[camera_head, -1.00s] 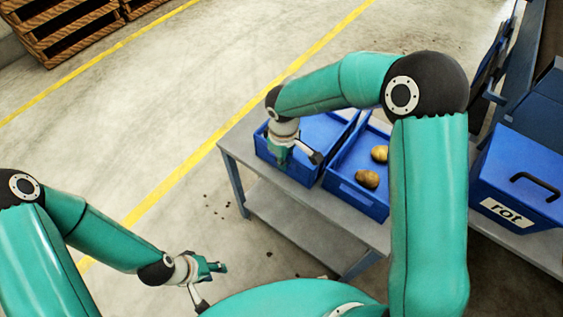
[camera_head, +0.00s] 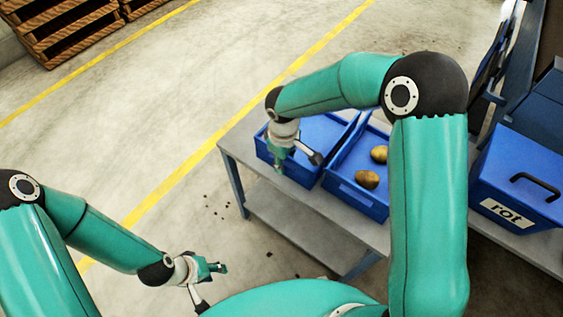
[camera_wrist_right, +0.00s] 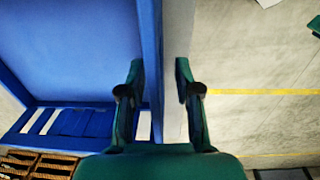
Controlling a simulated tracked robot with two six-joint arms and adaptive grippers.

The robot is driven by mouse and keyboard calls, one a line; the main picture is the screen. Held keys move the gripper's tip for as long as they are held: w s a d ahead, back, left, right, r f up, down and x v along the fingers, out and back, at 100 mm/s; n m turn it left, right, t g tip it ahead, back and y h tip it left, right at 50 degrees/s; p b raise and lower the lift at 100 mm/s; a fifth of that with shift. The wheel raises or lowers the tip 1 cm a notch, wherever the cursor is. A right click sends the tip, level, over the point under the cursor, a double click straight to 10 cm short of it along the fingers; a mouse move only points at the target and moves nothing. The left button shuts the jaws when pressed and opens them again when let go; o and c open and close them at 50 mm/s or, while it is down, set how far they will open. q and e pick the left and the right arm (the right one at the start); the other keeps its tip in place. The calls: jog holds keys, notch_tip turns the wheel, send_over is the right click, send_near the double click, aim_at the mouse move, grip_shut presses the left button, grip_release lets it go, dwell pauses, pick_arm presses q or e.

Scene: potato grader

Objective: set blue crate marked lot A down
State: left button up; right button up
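An empty blue crate (camera_head: 325,127) stands on the grey bench at its left end. I cannot read a lot A mark on it. It also shows in the right wrist view (camera_wrist_right: 70,50). My right gripper (camera_head: 297,163) is at the crate's near-side wall. In the wrist view the right gripper (camera_wrist_right: 160,80) is open, one finger inside the crate and one outside, with the wall between them and a gap on the outer side. My left gripper (camera_head: 212,284) is open and empty, low at the left, away from the bench.
A second blue crate (camera_head: 350,192) with two potatoes (camera_head: 367,179) stands close beside the first on the bench (camera_head: 232,151). A blue box marked "rot" (camera_head: 510,214) stands at the right. Wooden pallets (camera_head: 60,35) are at the far left. The floor left of the bench is mostly clear.

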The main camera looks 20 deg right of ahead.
notch_tip(320, 180, up, 11)
jog(key=p, duration=0.1)
jog(key=shift+s+a+r, duration=0.15)
jog(key=shift+s+r, duration=0.05)
dwell(0.5)
